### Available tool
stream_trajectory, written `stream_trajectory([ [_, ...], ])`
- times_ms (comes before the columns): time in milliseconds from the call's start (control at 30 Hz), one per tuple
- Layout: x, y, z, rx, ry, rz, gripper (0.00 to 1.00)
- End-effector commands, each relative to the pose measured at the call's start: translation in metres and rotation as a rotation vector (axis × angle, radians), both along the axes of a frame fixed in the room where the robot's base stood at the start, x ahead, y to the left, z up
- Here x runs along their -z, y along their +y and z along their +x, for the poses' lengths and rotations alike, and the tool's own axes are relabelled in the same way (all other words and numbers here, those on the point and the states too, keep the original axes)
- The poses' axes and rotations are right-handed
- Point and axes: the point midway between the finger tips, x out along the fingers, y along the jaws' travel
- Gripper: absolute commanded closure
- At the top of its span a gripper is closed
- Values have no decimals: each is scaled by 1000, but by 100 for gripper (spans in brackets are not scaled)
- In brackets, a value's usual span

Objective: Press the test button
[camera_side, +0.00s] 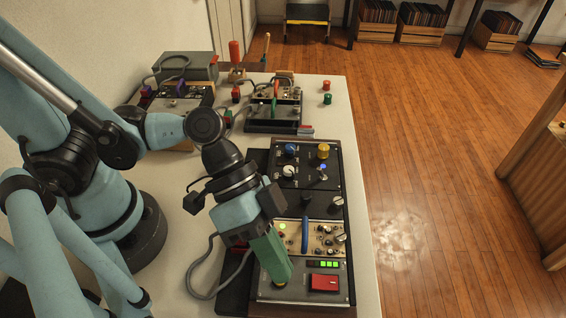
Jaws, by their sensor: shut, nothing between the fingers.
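A long control panel (266,293) lies on the white table, with its near section closest to the camera. My gripper (279,280) has green fingers, shut and empty, pointing down at the left part of that near section. A bit of yellow shows right at the fingertips; the fingers hide most of what is under them. I cannot tell whether the tips touch it or press it. A red square switch (323,283) sits to the right of the fingers, below a row of lit green lights (328,264). No label is readable, so I cannot tell which control is the test button.
Further up the panel are a blue lever (305,234), knobs and a yellow knob (323,151). More electronic devices (274,111) and red and green pieces (327,98) stand at the back. A cable (192,273) loops left of the panel. The table's right strip is clear.

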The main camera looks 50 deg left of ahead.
Motion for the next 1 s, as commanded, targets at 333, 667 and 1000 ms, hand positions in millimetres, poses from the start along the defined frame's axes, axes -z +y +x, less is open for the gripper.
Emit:
stream_trajectory([
  [333,7,0,0,0,0,0,100],
  [667,8,0,0,0,0,0,100],
  [1000,12,0,0,0,0,0,100],
])
